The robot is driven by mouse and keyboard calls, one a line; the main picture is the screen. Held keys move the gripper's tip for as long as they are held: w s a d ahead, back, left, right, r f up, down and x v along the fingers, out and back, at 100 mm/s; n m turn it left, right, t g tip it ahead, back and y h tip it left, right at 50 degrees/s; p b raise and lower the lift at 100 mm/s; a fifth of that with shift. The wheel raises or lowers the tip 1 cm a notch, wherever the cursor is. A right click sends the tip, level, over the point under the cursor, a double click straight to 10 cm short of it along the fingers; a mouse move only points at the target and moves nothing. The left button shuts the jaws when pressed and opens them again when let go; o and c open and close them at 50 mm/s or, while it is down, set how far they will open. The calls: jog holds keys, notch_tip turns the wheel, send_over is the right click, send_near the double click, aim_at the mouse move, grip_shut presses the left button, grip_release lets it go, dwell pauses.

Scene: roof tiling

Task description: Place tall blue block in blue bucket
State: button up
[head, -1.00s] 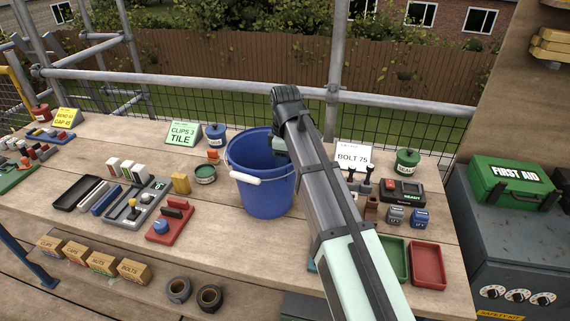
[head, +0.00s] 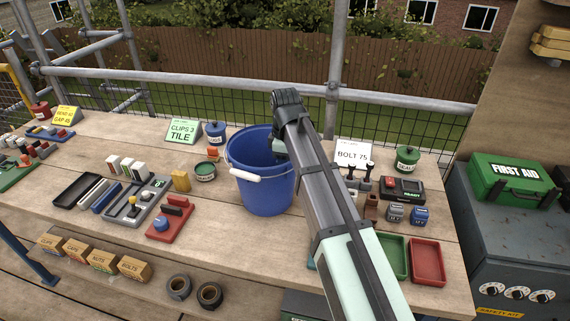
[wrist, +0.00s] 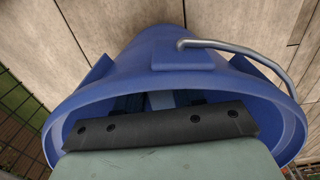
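The blue bucket (head: 262,190) stands upright on the wooden bench, with its white-gripped handle hanging on the near side. My gripper (wrist: 162,99) points down into the bucket mouth; in the head view my arm covers most of it. In the wrist view the bucket rim (wrist: 285,105) surrounds the gripper's dark front edge. Dark finger parts show inside, with a paler blue-grey patch between them. I cannot tell whether this patch is the tall blue block or the bucket's inside. No standing tall blue block is clearly visible elsewhere.
Left of the bucket are a green tin (head: 205,171), a yellow block (head: 181,181), a red tray (head: 170,221) and a grey tray (head: 136,211). Green and red trays (head: 428,262) lie at right. A scaffold rail (head: 230,82) runs behind the bench.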

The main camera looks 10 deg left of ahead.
jog(key=o, duration=0.3)
